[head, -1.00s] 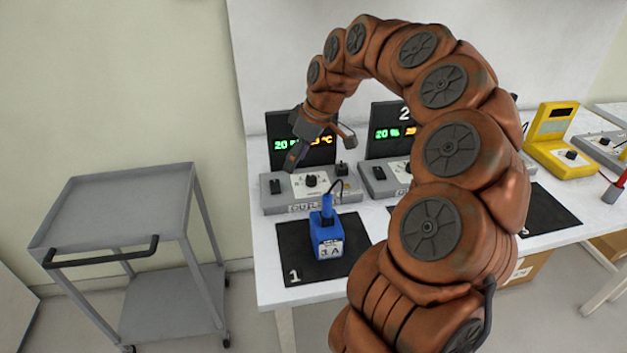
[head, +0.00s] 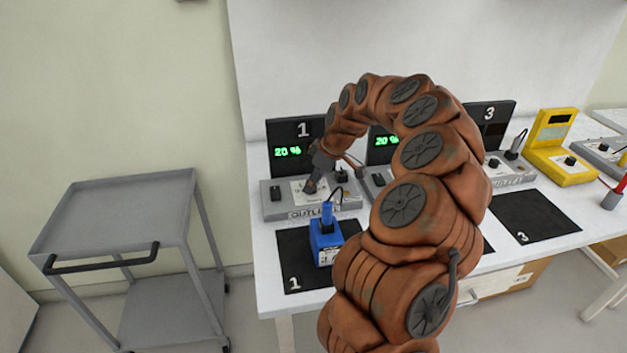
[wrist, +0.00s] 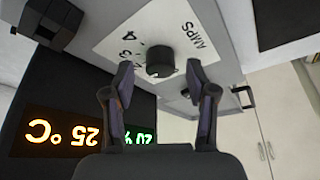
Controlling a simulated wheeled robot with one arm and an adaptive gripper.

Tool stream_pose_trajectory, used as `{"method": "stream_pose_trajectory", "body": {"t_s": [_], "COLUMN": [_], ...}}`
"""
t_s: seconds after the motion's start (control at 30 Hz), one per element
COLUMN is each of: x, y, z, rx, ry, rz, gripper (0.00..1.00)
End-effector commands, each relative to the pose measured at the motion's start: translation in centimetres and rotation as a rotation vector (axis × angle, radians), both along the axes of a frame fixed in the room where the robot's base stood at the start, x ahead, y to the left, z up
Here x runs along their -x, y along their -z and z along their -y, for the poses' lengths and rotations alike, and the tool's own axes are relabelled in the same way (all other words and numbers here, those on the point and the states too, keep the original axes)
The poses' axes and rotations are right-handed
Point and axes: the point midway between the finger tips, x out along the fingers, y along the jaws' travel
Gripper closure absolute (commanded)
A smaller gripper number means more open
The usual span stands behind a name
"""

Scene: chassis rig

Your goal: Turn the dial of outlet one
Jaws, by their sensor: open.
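Outlet one (head: 280,205) is a grey box on the white table with a black display (head: 285,151) behind it, marked 1 and reading 20 % in green. In the wrist view its round black dial (wrist: 160,60) sits on a white AMPS plate (wrist: 150,32). My gripper (wrist: 161,88) is open, with its two fingertips apart just short of the dial, one to each side of it in the picture. In the head view my gripper (head: 312,184) is low over the outlet's plate and hides the dial. I cannot tell whether the fingers touch the dial.
A blue device (head: 324,246) stands on the black mat (head: 292,262) in front of outlet one. A plug (head: 341,176) and a switch (head: 275,194) flank the plate. Outlet three (head: 508,172) and a yellow device (head: 556,150) are to the right; a grey cart (head: 115,215) is left.

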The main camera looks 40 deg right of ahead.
Motion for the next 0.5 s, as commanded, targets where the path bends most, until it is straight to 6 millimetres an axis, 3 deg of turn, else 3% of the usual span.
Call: {"method": "stream_pose_trajectory", "body": {"t_s": [0.33,0.5], "x": [-0.24,-0.24], "y": [0.83,0.82], "z": [-0.27,-0.27], "rx": [-0.001,-0.001], "ry": [-0.002,-0.002], "rz": [-0.001,-0.001], "gripper": [0.43,0.60]}}
